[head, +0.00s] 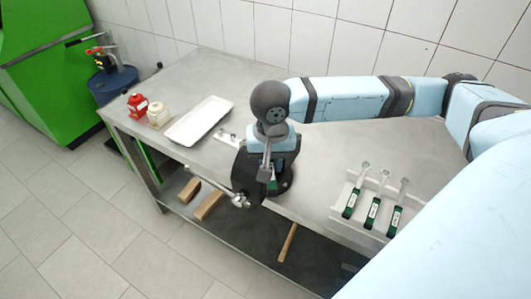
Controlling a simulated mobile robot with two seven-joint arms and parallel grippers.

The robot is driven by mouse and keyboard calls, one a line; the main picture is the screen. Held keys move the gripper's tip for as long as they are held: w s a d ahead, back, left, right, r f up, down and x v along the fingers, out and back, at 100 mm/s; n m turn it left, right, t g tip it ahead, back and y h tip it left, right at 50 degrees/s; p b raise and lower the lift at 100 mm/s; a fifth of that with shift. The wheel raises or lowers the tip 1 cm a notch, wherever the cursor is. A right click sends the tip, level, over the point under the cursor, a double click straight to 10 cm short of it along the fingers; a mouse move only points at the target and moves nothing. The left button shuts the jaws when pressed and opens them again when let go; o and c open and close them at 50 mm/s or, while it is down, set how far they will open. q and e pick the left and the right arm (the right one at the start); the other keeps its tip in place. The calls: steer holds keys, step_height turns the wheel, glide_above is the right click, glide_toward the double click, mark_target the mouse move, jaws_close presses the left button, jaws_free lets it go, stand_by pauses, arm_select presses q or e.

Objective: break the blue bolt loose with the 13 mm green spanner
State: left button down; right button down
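My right arm comes in from the right, and its wrist is over the middle of the table's front edge. The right gripper (267,178) points down there, against dark parts. A small green patch shows beside it, but I cannot tell whether this is a held spanner. Its fingertips are too small and covered to read. I cannot make out the blue bolt. My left gripper is not in view.
A metal rod (212,184) juts over the front edge. Wooden blocks (209,205) lie on the lower shelf. A blue drum (113,82) stands left.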

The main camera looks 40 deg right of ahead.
steer(key=shift+s+d+r+n+p, duration=0.15)
steer(key=shift+s+d+n+p, duration=0.2)
steer(key=shift+d+n, duration=0.1)
steer(key=shift+s+d+n+p, duration=0.25)
steer(key=shift+d+n+p, duration=0.25)
steer(key=shift+d+n, duration=0.1)
steer(key=shift+s+d+n+p, duration=0.25)
steer(key=shift+d+n+p, duration=0.2)
steer(key=shift+d, duration=0.25)
